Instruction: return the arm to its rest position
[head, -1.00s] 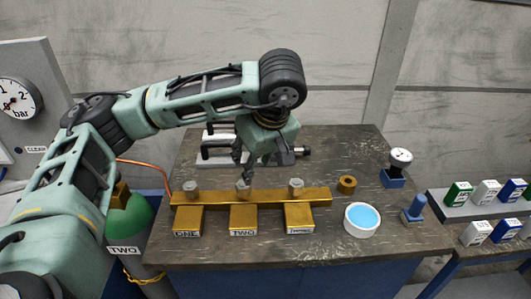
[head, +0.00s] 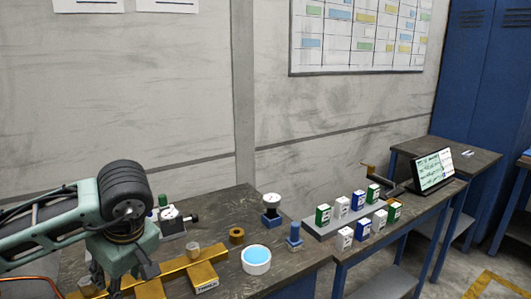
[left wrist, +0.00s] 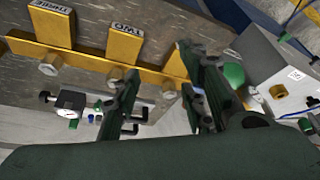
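My left arm comes in from the left in the head view, stretched out over the workbench. My left gripper (head: 118,280) points down at the brass manifold (head: 205,273). In the left wrist view its two dark fingers (left wrist: 162,95) stand apart with nothing between them. The manifold also shows in that view (left wrist: 88,60), with blocks labelled TWO (left wrist: 124,43) and THREE (left wrist: 52,22) and grey hex fittings (left wrist: 51,64). I cannot tell whether a finger touches it. My right gripper is not in view.
On the bench (head: 225,212) are a white dish with blue contents (head: 256,260), a brass ring (head: 236,235), a dial gauge on a blue base (head: 271,208) and a blue peg (head: 294,236). Several small boxes (head: 358,200) and a tablet (head: 433,170) stand on tables farther right.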

